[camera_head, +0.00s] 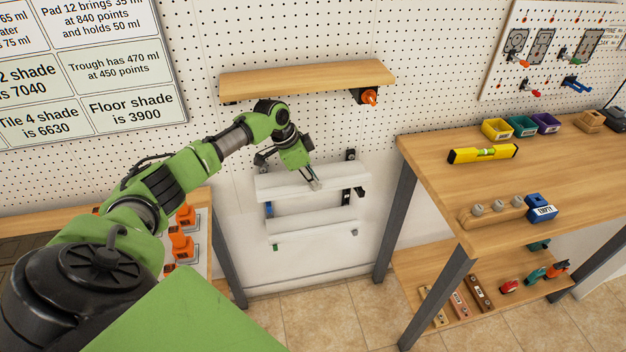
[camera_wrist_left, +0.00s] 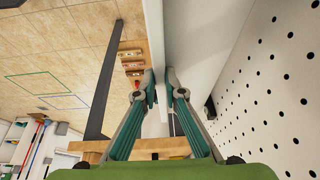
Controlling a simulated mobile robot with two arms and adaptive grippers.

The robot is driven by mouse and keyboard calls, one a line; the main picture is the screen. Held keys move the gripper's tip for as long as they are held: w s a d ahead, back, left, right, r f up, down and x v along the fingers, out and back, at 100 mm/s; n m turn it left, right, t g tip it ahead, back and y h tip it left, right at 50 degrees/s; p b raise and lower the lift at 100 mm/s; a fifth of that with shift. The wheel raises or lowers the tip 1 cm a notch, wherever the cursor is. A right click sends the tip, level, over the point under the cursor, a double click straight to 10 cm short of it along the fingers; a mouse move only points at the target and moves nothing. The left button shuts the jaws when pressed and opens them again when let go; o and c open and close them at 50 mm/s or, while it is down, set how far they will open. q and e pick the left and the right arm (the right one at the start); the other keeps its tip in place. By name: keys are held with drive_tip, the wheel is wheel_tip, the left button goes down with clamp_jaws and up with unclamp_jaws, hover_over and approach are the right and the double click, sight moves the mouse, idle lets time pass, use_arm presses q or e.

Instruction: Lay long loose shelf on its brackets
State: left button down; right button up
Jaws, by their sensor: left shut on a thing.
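A long white shelf board (camera_head: 280,182) is level in front of the white wall panel below the wooden shelf. My left gripper (camera_head: 315,184) is shut on its front edge near the middle. The left wrist view shows the board (camera_wrist_left: 153,30) between the two fingertips (camera_wrist_left: 161,82). Dark bracket parts (camera_head: 350,155) show behind the board, and another dark piece is at its right end. Blue bracket parts (camera_head: 268,210) show below it. Whether the board touches its brackets I cannot tell. My right gripper is out of view.
A second white board (camera_head: 300,230) is lower on the panel. A wooden shelf (camera_head: 305,79) is fixed above, with an orange-tipped part (camera_head: 369,97) under its right end. A workbench (camera_head: 440,165) stands on the right. Orange items (camera_head: 182,245) stand on the left table.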

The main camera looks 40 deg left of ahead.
sight(271, 191)
use_arm(q)
drive_tip(key=shift+r+p, duration=0.1)
drive_tip(key=shift+p, duration=0.25)
idle(0.5)
drive_tip(key=shift+f+b, duration=0.45)
drive_tip(key=shift+f, duration=0.4)
drive_tip(key=c, duration=2)
unclamp_jaws()
drive_tip(key=shift+s+a+r, duration=0.1)
drive_tip(key=shift+s+r, duration=0.05)
drive_tip(key=shift+r, duration=0.3)
drive_tip(key=s+a, duration=0.2)
drive_tip(key=s, duration=0.1)
drive_tip(key=s+a, duration=0.5)
drive_tip(key=s, duration=0.1)
drive_tip(key=shift+s+a+r, duration=0.1)
drive_tip(key=shift+s+a, duration=0.1)
drive_tip(key=shift+s, duration=0.1)
